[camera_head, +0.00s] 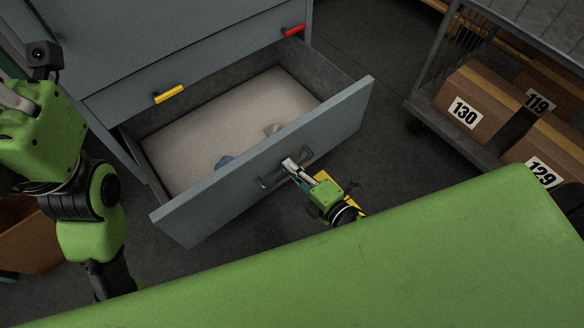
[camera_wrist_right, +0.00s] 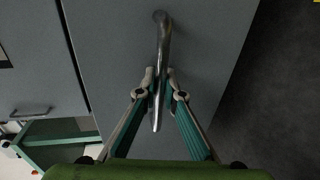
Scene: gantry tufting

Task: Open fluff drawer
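The grey drawer (camera_head: 290,160) stands pulled well out of the grey cabinet (camera_head: 190,45). My right gripper (camera_head: 291,165) is at the metal bar handle (camera_head: 268,182) on the drawer front. In the right wrist view, the fingers (camera_wrist_right: 163,92) close on the handle (camera_wrist_right: 163,45) from both sides. My left gripper (camera_head: 14,100) is partly visible at the left edge, away from the drawer; its fingers are unclear.
A cart (camera_head: 480,150) with numbered cardboard boxes (camera_head: 483,98) stands at the right. A brown box (camera_head: 30,235) is at the lower left. Dark floor (camera_head: 385,125) is clear between drawer and cart.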

